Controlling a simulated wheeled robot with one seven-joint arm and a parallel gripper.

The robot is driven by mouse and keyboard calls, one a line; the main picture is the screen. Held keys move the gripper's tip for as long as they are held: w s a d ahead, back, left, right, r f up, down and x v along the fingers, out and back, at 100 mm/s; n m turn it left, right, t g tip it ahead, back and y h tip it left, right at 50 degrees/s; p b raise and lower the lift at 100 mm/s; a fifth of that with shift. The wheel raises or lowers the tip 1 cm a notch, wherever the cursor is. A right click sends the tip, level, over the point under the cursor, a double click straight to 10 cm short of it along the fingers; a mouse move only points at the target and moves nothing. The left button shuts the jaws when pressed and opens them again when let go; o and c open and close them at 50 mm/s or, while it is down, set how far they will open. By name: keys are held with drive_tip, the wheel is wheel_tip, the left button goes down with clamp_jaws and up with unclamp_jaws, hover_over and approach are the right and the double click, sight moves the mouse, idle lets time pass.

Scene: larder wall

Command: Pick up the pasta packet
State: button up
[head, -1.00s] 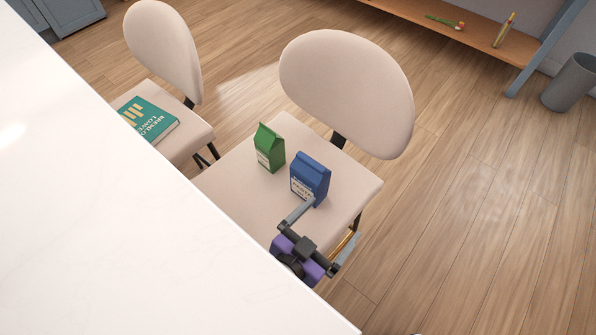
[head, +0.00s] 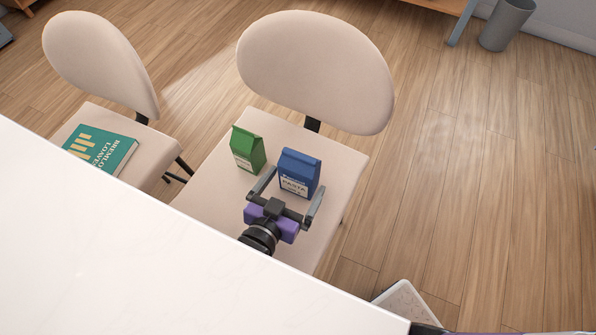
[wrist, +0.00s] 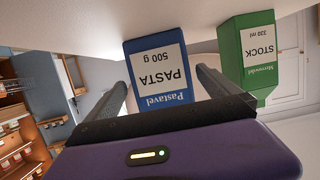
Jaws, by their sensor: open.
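The pasta packet (head: 299,172) is a blue packet with a white label reading PASTA. It stands upright on the seat of the right chair (head: 330,165). My gripper (head: 289,187) is open in front of it, low over the seat, with its fingers pointing at the packet. In the wrist view the pasta packet (wrist: 158,75) appears upside down, ahead of and between the two open fingers (wrist: 160,92). I cannot tell whether the fingertips overlap its sides. Nothing is held.
A green stock carton (head: 248,149) stands just left of the packet, close to my left finger; it also shows in the wrist view (wrist: 248,55). A white counter (head: 120,260) fills the near left. A teal book (head: 102,149) lies on the left chair.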

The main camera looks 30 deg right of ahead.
sight(295, 181)
drive_tip(key=shift+x, duration=1.8)
drive_tip(key=shift+w+a, duration=0.1)
drive_tip(key=c, duration=1.9)
drive_tip(key=shift+c, duration=0.2)
drive_tip(key=shift+r, duration=0.2)
drive_tip(key=shift+r+p, duration=0.45)
drive_tip(key=shift+p, duration=0.45)
drive_tip(key=shift+r+p, duration=0.2)
drive_tip(key=shift+p, duration=0.25)
